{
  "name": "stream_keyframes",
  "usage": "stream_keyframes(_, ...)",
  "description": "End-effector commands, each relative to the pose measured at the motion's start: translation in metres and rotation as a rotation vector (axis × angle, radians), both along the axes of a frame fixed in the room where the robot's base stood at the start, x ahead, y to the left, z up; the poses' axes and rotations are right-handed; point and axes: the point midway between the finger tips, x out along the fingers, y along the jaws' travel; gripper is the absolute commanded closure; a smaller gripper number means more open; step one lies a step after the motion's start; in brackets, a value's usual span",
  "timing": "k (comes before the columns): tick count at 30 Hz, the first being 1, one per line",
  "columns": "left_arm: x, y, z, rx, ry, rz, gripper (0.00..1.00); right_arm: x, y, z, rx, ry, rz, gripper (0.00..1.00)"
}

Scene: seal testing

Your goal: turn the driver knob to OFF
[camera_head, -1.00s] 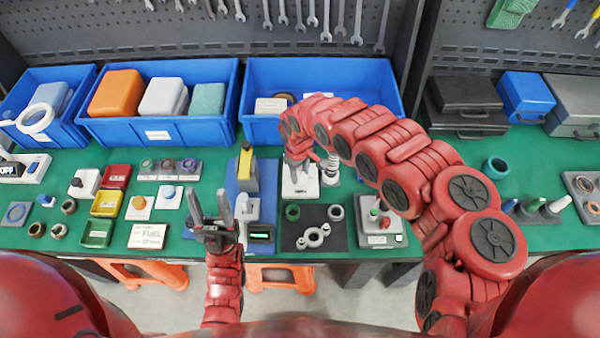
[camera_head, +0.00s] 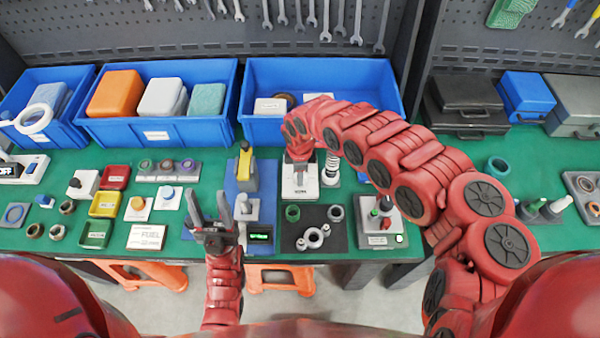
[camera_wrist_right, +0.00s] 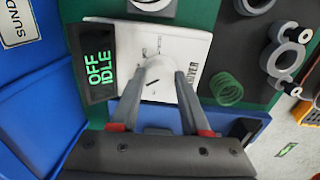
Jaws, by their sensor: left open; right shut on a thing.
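The driver (camera_head: 300,190) is a white box on the green bench, in front of the third blue bin. In the right wrist view its white top face (camera_wrist_right: 190,50) carries the word DRIVER and a pale round knob (camera_wrist_right: 154,88) with a dark pointer line. A black display (camera_wrist_right: 95,65) beside it reads OFF IDLE in green. My right gripper (camera_wrist_right: 160,72) is shut on the knob, one finger on each side; in the head view my arm hides the knob. My left gripper (camera_head: 212,210) is open and empty near the bench's front edge, left of the driver.
Blue bins (camera_head: 330,125) line the back.

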Motion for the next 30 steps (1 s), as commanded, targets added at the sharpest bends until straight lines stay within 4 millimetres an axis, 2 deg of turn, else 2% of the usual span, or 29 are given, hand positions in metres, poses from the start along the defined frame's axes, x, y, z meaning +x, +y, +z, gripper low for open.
stream_keyframes(9, 0.0000, 0.0000, -0.0006, 0.000, 0.000, 0.000, 0.50, 0.0013, -0.0008, 0.0008, 0.000, -0.003, 0.073, 1.00)
stream_keyframes(21, 0.0000, 0.0000, -0.0006, 0.000, 0.000, 0.000, 0.50, 0.0014, -0.0008, 0.0009, 0.000, -0.003, 0.079, 1.00)
stream_keyframes(22, 0.0000, 0.0000, -0.0006, 0.000, 0.000, 0.000, 0.50, 0.0014, -0.0007, 0.0009, 0.000, -0.003, 0.079, 0.52)
stream_keyframes(27, -0.0001, 0.0000, -0.0006, 0.000, 0.000, 0.000, 0.50, 0.0010, -0.0005, 0.0006, 0.000, -0.002, 0.078, 0.24)
stream_keyframes(30, 0.0000, 0.0000, -0.0006, 0.000, 0.000, 0.000, 0.50, 0.0007, -0.0004, 0.0004, 0.000, -0.001, 0.078, 0.24)
